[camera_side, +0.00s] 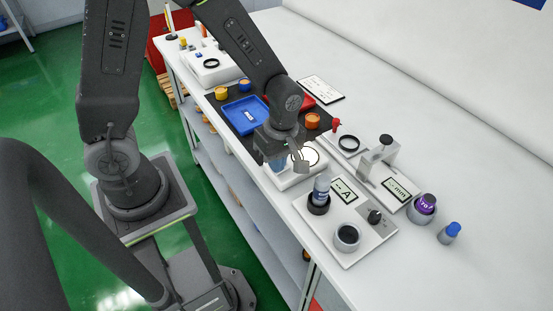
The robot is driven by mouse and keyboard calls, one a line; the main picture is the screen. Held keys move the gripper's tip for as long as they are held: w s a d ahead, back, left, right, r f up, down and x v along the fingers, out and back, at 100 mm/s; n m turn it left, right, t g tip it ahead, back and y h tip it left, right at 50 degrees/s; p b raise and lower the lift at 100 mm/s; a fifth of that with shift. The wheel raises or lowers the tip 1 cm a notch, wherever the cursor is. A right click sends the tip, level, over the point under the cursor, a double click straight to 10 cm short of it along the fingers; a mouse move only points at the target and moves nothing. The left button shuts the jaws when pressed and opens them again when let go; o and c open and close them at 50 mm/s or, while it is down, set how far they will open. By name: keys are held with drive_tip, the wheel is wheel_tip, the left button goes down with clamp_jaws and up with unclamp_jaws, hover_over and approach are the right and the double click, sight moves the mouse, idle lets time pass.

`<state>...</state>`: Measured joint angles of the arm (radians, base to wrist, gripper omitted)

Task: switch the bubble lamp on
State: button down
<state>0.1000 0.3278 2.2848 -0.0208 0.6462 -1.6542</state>
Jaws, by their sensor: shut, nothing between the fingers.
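My gripper (290,160) points down over a white unit (291,183) near the front edge of the bench. It is shut, with nothing seen held in it. The unit has a pale round disc in a dark ring (320,155), partly hidden behind the gripper; this may be the bubble lamp, but I cannot tell for certain. A bluish part (277,164) shows just below the gripper's left side. I cannot make out a switch, nor whether the gripper touches the unit.
Right of the gripper are a grey plate (347,257) with a bottle (321,190), cup and black knob (375,217), and a stand (378,158). A purple-topped jar (424,207) and blue-capped bottle (450,232) stand farther right. A blue tray (244,115) lies left. The bench's back is clear.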

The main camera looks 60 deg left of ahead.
drive_tip(key=shift+w+r, duration=0.2)
drive_tip(key=shift+w, duration=0.55)
drive_tip(key=shift+r, duration=0.15)
wheel_tip(320, 180, up, 14)
drive_tip(key=s, duration=0.1)
drive_tip(key=shift+s+f, duration=0.2)
drive_tip(key=shift+s, duration=0.2)
drive_tip(key=s+a+r+m+t, duration=0.3)
drive_tip(key=s+r+m+t, duration=0.3)
drive_tip(key=m, duration=1.2)
drive_tip(key=shift+s+r+t, duration=0.35)
drive_tip(key=shift+s+t, duration=0.15)
drive_tip(key=shift+s, duration=0.7)
